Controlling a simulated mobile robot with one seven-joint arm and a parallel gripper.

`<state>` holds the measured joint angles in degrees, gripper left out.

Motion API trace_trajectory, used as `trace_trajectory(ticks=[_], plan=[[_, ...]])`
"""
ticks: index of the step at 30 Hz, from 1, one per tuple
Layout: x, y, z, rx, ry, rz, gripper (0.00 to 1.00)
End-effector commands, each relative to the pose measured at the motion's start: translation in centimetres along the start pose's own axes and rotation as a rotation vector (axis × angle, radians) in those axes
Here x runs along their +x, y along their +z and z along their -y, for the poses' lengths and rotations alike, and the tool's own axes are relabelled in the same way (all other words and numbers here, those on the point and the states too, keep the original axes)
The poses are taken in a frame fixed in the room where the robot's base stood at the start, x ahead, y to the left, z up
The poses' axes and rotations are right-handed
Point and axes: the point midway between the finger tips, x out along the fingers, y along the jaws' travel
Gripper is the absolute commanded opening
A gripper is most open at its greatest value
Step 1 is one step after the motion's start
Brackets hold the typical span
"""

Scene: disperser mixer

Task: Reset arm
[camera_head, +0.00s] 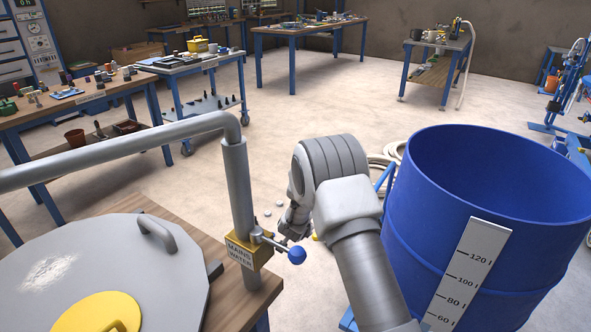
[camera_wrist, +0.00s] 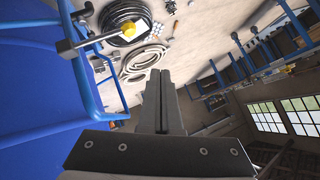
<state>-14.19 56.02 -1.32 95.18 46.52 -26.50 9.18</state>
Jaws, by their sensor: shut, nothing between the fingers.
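The mains water valve (camera_head: 249,250), a yellow block with a blue-knobbed lever (camera_head: 296,255), is just in front of my gripper in the head view. A large open blue drum (camera_head: 430,225) with a litre scale stands to the right of my arm.
A round grey lid (camera_head: 90,270) with a handle lies on a wooden bench at front left. Coiled hoses (camera_wrist: 125,20) lie on the floor near the drum's blue frame (camera_wrist: 85,50). Workbenches (camera_head: 310,28) stand farther back. The floor between (camera_head: 300,115) is mostly clear.

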Motion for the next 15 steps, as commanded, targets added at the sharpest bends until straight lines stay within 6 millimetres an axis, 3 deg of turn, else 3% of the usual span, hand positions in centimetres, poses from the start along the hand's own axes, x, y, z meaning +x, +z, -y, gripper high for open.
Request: trace_trajectory(ticks=[4, 7, 15], plan=[[-1.2, -1.1, 1.0, -0.007, -0.018, 0.014, 0.0], [-3.4, -2.8, 2.5, -0.027, -0.046, 0.045, 0.0], [-12.5, -7.5, 5.5, -0.125, -0.132, 0.155, 0.0]])
